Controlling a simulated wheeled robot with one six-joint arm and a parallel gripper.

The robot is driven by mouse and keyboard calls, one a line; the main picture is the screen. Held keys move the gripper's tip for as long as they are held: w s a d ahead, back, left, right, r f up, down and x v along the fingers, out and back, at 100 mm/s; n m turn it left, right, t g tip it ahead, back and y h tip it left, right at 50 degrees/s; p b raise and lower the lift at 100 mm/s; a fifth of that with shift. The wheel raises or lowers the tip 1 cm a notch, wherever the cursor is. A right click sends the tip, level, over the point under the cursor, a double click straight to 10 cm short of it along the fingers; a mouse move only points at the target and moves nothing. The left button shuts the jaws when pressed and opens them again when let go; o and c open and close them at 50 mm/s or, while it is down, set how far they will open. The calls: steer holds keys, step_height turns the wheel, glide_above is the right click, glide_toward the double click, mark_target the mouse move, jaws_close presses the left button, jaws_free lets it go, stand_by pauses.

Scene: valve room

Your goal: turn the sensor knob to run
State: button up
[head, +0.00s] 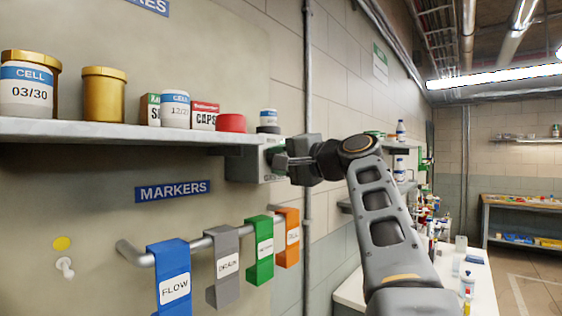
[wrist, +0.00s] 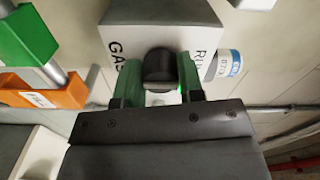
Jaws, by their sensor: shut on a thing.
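The sensor is a pale box (head: 245,165) below the right end of the shelf in the head view. In the wrist view the box (wrist: 190,22) fills the top middle, with "GAS" on its left and letters starting "RU" on its right, partly covered. A dark round knob (wrist: 158,66) stands out from its face. My gripper (head: 280,161) reaches the box from the right. In the wrist view my gripper (wrist: 160,75) is shut on the knob, one finger on each side. The knob's pointer, if any, cannot be made out.
A shelf (head: 110,130) with jars and small boxes runs left of the sensor. Below it, a rail (head: 135,255) carries blue, grey, green and orange markers. A vertical pipe (head: 308,90) runs behind my gripper. A cluttered bench (head: 480,275) stands at right.

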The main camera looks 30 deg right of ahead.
stand_by(0.3)
steer(key=o, duration=0.9)
steer(key=b+v, duration=0.2)
steer(key=v, duration=1.2)
